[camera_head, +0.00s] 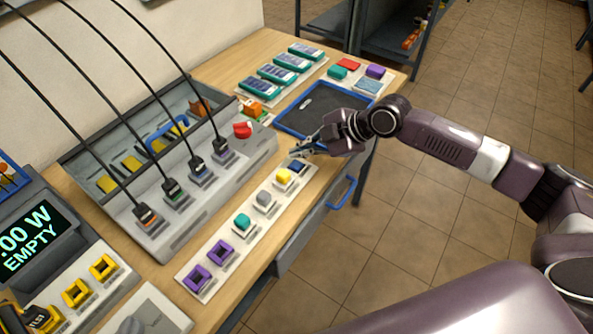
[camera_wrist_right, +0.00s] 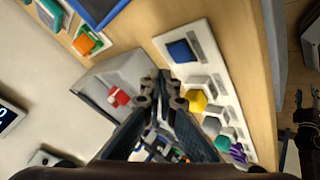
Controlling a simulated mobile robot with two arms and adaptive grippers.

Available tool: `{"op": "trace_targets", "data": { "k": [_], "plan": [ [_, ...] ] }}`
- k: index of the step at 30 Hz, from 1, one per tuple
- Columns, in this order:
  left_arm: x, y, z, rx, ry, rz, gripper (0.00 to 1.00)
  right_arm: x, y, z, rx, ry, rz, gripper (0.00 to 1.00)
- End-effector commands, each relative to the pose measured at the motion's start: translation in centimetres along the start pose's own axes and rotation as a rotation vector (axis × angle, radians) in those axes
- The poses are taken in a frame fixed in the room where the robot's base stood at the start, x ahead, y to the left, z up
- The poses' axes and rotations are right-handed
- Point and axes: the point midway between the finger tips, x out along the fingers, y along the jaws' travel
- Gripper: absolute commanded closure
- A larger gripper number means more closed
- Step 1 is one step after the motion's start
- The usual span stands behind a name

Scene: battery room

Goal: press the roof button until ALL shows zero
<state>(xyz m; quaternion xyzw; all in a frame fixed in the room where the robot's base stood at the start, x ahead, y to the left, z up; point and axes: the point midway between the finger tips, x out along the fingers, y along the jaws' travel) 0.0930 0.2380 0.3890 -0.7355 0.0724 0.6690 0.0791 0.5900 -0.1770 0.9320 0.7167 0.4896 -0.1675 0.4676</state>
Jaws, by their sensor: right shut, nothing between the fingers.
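A strip of buttons (camera_head: 215,267) lies along the table's front edge. It carries a blue square piece (camera_head: 298,166), a yellow one (camera_head: 284,176), a grey one (camera_head: 264,198), a teal one (camera_head: 243,221) and purple square ones (camera_head: 221,252). I cannot tell which is the roof button. A dark display (camera_head: 33,240) at the left reads ".00 W" and "EMPTY", its left part cut off; no ALL reading is visible. My right gripper (camera_head: 301,148) is shut and empty, just above the strip's blue end. In the wrist view its fingers (camera_wrist_right: 160,88) point between the yellow piece (camera_wrist_right: 195,101) and a red knob (camera_wrist_right: 119,97). My left gripper is not in view.
A grey console (camera_head: 183,238) with several cabled plugs and the red knob (camera_head: 243,129) stands behind the strip. A blue-rimmed black tray (camera_head: 325,110) lies beyond my right gripper. Teal packs (camera_head: 290,62) lie at the back. Tiled floor is open at the right.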

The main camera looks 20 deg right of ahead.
Motion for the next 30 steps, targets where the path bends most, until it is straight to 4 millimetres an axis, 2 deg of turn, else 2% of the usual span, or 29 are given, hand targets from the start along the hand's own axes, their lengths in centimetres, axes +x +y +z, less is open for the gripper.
{"op": "trace_targets", "data": {
  "k": [1, 6, 30],
  "plan": [
    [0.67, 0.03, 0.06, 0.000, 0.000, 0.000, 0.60, 0.64, -0.42, 0.41, 0.000, 0.001, 0.001, 1.00],
    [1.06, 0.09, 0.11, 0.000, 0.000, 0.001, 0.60, 1.15, -0.77, 0.79, 0.000, 0.001, 0.001, 1.00],
    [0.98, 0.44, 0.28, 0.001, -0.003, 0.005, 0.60, 1.14, -0.77, 0.76, 0.000, 0.001, 0.001, 1.00]
  ]
}}
